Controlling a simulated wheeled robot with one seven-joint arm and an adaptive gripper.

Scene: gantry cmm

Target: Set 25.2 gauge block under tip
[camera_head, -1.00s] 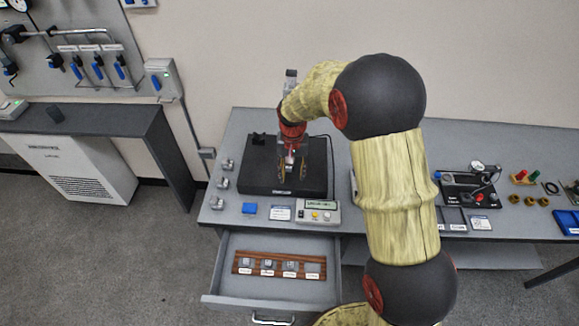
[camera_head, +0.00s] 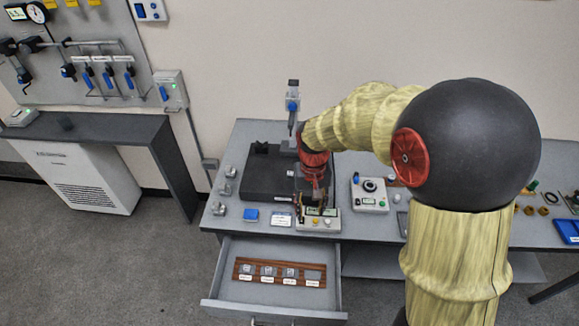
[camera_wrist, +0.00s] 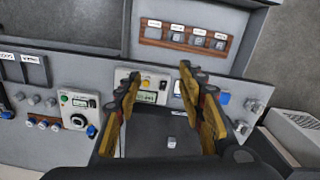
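My gripper (camera_head: 311,207) is open and empty, over the front right of the black base plate (camera_head: 262,183). In the wrist view its two yellow fingers (camera_wrist: 160,78) stand apart. A small silver block (camera_wrist: 171,142) sits on the dark plate, seen between the fingers; its size marking is unreadable. The grey gauge column (camera_head: 293,108) rises behind my arm; the tip is hidden. The wooden rack (camera_head: 279,281) lies in the open drawer with three silver blocks in its left slots; its right slot is empty. In the wrist view that empty slot (camera_wrist: 154,26) is at the left end.
The readout box (camera_head: 320,225) stands close in front of my gripper. A blue pad (camera_head: 251,215) and several small metal parts sit left. A control box (camera_head: 369,195) with a dial stands right. The open drawer (camera_head: 225,260) juts out in front.

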